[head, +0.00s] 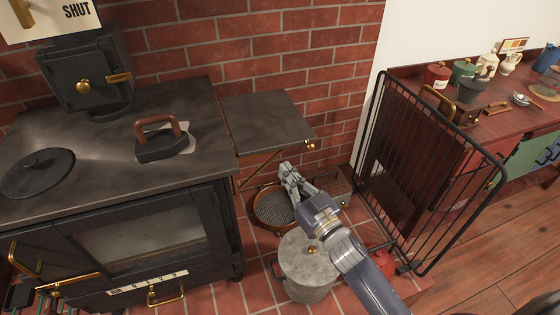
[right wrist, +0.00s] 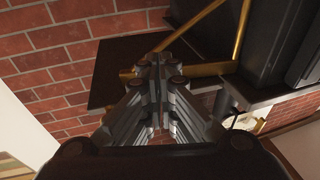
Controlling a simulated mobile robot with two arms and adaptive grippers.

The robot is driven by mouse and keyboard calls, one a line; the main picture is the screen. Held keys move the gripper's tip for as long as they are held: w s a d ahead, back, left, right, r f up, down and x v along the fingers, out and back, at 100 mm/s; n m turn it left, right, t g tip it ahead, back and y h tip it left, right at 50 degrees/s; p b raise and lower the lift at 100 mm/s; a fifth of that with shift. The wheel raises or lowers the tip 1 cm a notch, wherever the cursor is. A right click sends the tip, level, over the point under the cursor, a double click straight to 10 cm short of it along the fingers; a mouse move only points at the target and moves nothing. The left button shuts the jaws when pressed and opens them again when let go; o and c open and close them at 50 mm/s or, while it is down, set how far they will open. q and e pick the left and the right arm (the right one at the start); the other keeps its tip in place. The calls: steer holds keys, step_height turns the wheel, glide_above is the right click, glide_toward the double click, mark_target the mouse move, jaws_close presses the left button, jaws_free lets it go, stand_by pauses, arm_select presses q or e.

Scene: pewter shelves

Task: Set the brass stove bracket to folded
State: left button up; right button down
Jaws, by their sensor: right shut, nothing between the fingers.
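The brass stove bracket (head: 259,166) is a set of thin brass bars under the dark side shelf (head: 265,118) at the stove's right side. A diagonal bar runs up beneath the shelf, which stands level. A small brass knob (head: 311,146) sits at the shelf's front right corner. In the right wrist view the bracket (right wrist: 242,35) shows as brass bars against the shelf's dark underside (right wrist: 118,60). My right gripper (head: 286,170) is shut and empty, just below and in front of the shelf; its fingertips (right wrist: 159,64) point towards the bracket. Contact cannot be told. My left gripper is out of view.
The black stove (head: 150,240) stands left, with a flat iron (head: 160,143) on top. Below my right arm are a lidded grey bin (head: 307,275) and a round brown-rimmed sieve or pan (head: 272,208). A black wire guard (head: 430,170) stands to the right.

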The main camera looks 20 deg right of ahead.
mark_target(263, 167)
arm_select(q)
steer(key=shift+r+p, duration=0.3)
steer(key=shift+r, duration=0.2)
arm_select(e)
steer(key=x, duration=0.3)
steer(key=shift+w+a, duration=0.1)
steer(key=shift+w, duration=0.25)
steer(key=shift+w+r+y, duration=0.1)
steer(key=shift+y, duration=0.2)
